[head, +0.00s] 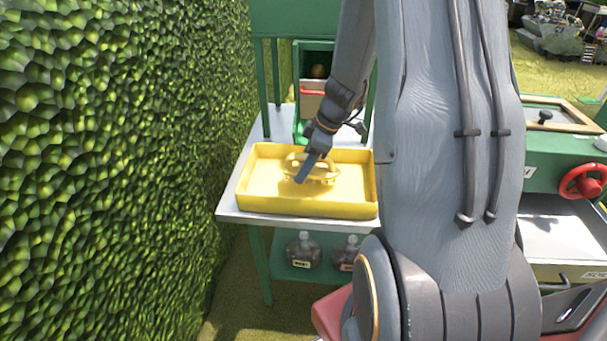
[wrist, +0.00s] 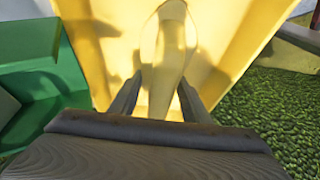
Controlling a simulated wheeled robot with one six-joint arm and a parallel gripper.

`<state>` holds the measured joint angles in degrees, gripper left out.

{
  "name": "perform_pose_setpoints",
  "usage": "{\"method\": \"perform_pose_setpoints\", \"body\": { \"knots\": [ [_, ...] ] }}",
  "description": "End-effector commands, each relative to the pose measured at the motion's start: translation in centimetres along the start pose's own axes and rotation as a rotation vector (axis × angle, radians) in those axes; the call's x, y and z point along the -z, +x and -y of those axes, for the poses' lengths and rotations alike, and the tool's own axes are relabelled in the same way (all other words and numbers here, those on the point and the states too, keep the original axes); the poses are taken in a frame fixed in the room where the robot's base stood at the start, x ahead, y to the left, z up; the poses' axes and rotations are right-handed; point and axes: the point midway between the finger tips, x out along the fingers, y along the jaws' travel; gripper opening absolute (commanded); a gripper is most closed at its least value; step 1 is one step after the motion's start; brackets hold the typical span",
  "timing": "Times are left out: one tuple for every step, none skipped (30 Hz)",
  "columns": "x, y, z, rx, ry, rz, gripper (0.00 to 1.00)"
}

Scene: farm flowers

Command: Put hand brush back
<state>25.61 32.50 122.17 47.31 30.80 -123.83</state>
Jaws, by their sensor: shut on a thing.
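The yellow hand brush (head: 322,173) is inside the shallow yellow tray (head: 345,207) in the head view, close in colour to it. My gripper (head: 302,178) reaches down over the tray and is shut on the brush. In the wrist view, the brush (wrist: 168,60) runs away from between the two fingers of my gripper (wrist: 160,92), with the yellow tray (wrist: 235,30) around it. I cannot tell whether the brush touches the tray floor. The fingers hide part of it.
The tray stands on a white-topped green table (head: 233,213). A green bin (head: 313,60) stands behind it. Bottles (head: 303,250) sit on the lower shelf. A tall hedge (head: 110,150) closes the left side. A green machine with a red wheel (head: 582,182) is at right.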

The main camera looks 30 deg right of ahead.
Motion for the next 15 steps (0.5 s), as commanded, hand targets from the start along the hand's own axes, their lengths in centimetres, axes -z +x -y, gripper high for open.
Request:
{"method": "perform_pose_setpoints", "body": {
  "knots": [
    [-0.3, 0.8, 0.1, 0.003, 0.002, 0.001, 0.25],
    [-0.5, 1.2, 0.1, 0.004, 0.002, 0.001, 0.25],
    [-0.6, 1.7, 0.1, 0.004, 0.002, 0.0, 0.25],
    [-0.7, 2.0, 0.1, 0.004, 0.001, 0.0, 0.25],
    [-0.8, 2.2, 0.1, 0.003, 0.001, 0.0, 0.25],
    [-0.9, 2.5, 0.1, 0.002, 0.0, 0.001, 0.25],
    [-1.0, 2.7, 0.1, 0.002, 0.0, 0.001, 0.25],
    [-1.0, 2.8, 0.1, 0.001, -0.001, 0.001, 0.25],
    [-1.0, 2.8, 0.0, 0.001, -0.002, 0.001, 0.25],
    [-1.0, 2.8, 0.0, 0.0, -0.002, 0.001, 0.25],
    [-1.0, 2.8, 0.0, 0.0, -0.002, 0.001, 0.25],
    [-1.0, 2.8, 0.0, 0.0, -0.002, 0.001, 0.25],
    [-1.0, 2.8, 0.0, 0.0, -0.002, 0.001, 0.25],
    [-1.0, 2.8, 0.0, 0.001, -0.002, 0.001, 0.25],
    [-1.0, 2.8, 0.0, 0.001, -0.002, 0.001, 0.25]
  ]
}}
